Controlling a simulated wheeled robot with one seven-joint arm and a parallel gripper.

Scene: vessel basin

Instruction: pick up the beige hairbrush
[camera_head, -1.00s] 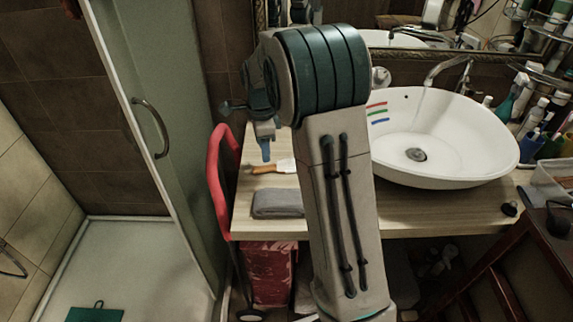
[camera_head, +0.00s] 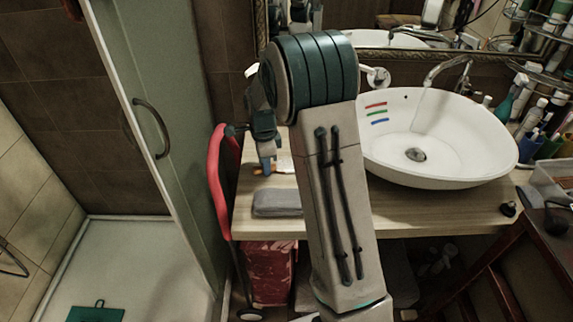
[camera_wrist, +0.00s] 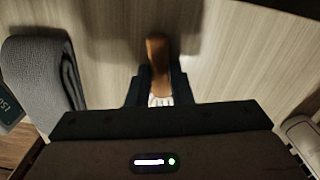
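The hairbrush (camera_wrist: 157,55) shows in the wrist view as a brown handle pointing away from my gripper, with pale bristles at its near end. My gripper (camera_wrist: 160,88) has its two dark fingers on either side of the brush near the bristles. The gaps are too small and dark to tell whether the fingers touch it. In the head view my gripper (camera_head: 266,168) points down at the brush on the counter. There it covers much of the brush, leaving a pale part (camera_head: 286,164) visible on the right.
A folded grey towel (camera_head: 277,203) lies in front of the brush on the wooden counter (camera_head: 400,212); it is at left in the wrist view (camera_wrist: 42,75). A white basin (camera_head: 440,140) stands right of my arm. A red rail (camera_head: 217,185) borders the counter's left end.

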